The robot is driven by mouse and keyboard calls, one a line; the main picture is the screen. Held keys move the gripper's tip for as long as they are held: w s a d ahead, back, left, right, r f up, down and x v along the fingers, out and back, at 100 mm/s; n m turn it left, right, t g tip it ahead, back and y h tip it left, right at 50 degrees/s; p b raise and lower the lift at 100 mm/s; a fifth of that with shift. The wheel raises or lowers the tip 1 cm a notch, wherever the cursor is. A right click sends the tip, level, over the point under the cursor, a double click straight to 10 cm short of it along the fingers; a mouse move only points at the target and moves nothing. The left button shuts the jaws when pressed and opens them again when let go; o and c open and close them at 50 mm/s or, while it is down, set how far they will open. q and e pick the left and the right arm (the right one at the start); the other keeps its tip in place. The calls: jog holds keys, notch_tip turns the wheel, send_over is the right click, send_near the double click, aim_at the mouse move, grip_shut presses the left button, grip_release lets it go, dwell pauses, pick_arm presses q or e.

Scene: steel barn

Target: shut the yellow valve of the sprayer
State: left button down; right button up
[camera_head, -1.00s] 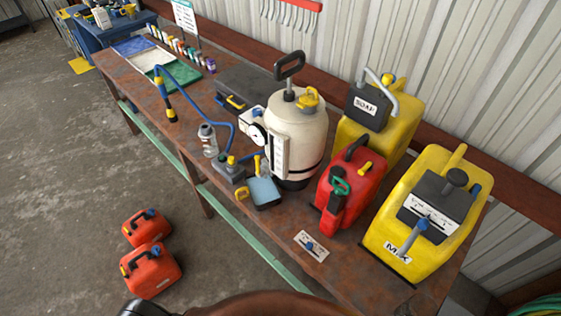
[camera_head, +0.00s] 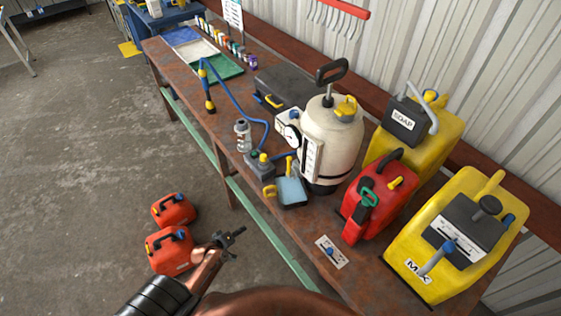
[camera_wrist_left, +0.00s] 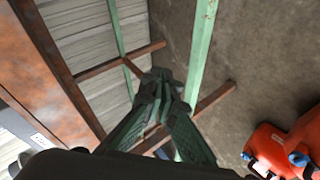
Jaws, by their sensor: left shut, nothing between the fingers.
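The sprayer (camera_head: 331,140) is a white tank with a black pump handle, standing upright on the rusty bench. A yellow part (camera_head: 346,107) sits on its top. A small upright yellow lever (camera_head: 290,166) shows at its lower left, near the blue hose; I cannot tell for sure which is the valve or how it is set. My left gripper (camera_head: 232,239) is shut and empty, off the bench's front edge, low and left of the sprayer. In the left wrist view its fingers (camera_wrist_left: 165,84) are together, with no sprayer in sight. My right gripper is not in view.
The bench (camera_head: 300,232) lies between my left gripper and the sprayer. A red can (camera_head: 376,200) and yellow SOAP (camera_head: 432,143) and MIX (camera_head: 420,262) containers stand right of the sprayer. Red cans (camera_head: 172,250) stand on the floor by my left arm. A green rail (camera_head: 262,222) runs below the bench.

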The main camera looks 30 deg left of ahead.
aim_at(290, 167)
pick_arm(q)
jog(key=w+d+r+n+t+h, duration=0.1)
jog(key=w+r+t, duration=0.1)
jog(key=r, duration=1)
jog(key=w+d+r+n+t+h, duration=0.1)
jog(key=w+r, duration=0.3)
jog(key=r, duration=0.9)
jog(key=w+d+r+n+t+h+p, duration=0.1)
jog(key=w+d+r+t+h, duration=0.1)
jog(key=r, duration=1)
jog(key=shift+w+d+r+t, duration=0.25)
jog(key=shift+w+d+t, duration=0.45)
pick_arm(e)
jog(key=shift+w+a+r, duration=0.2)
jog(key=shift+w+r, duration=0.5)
pick_arm(q)
jog(key=shift+w, duration=0.1)
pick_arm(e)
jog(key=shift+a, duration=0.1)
